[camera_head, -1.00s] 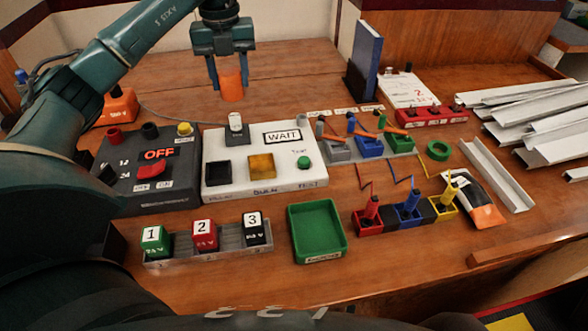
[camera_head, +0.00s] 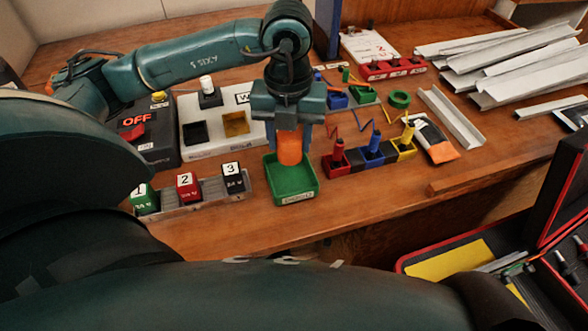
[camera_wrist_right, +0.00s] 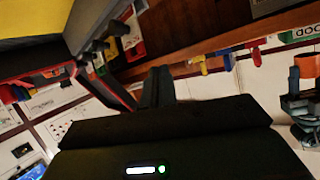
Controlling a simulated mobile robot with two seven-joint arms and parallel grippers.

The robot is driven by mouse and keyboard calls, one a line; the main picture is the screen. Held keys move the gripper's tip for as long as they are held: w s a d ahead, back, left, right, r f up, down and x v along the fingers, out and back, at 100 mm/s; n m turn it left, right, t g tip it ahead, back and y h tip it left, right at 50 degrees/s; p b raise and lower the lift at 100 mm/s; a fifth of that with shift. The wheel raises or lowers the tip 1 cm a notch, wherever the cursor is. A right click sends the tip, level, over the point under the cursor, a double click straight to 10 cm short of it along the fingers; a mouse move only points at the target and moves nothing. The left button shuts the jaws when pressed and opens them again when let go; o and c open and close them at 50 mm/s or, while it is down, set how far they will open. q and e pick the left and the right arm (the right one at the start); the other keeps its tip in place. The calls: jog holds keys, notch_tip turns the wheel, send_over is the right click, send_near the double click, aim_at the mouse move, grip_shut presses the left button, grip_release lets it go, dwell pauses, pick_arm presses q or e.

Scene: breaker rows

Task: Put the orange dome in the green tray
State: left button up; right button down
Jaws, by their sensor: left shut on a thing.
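My left gripper (camera_head: 289,138) is shut on the orange dome (camera_head: 290,149) and points down. In the head view the dome overlaps the back part of the green tray (camera_head: 293,198), whose visible floor is empty. In the tilted right wrist view, the left gripper (camera_wrist_right: 292,88) holds the dome (camera_wrist_right: 307,66) at the right edge. There a gap shows between the dome and the labelled green tray (camera_wrist_right: 306,32), so the dome hangs above it. My right gripper (camera_wrist_right: 158,86) shows in its own wrist view as two dark fingers close together, with nothing visible between them.
Red, blue and yellow blocks (camera_head: 372,155) stand right of the tray. A grey rack with numbered blocks (camera_head: 208,198) stands to its left. The white WAIT box (camera_head: 194,113) is behind, partly hidden by my arm. An open red-edged case (camera_head: 405,262) is at lower right.

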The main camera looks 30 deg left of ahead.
aim_at(290, 164)
pick_arm(q)
notch_tip(290, 164, down, 4)
jog(key=shift+a+r, duration=0.1)
jog(key=shift+r, duration=0.15)
notch_tip(290, 164, down, 3)
jog(key=shift+f, duration=0.1)
jog(key=shift+w+f, duration=0.1)
jog(key=shift+f, duration=0.15)
pick_arm(e)
jog(key=shift+d+r+t, duration=0.15)
jog(key=shift+r+t, duration=0.15)
jog(key=shift+r, duration=0.1)
pick_arm(q)
jog(key=shift+b, duration=0.35)
jog(key=shift+f, duration=0.2)
jog(key=o, duration=0.7)
jog(key=shift+r, duration=0.1)
jog(key=shift+c, duration=0.2)
pick_arm(e)
jog(key=shift+s+d+f, duration=0.1)
jog(key=shift+s+f, duration=0.1)
jog(key=shift+f, duration=0.05)
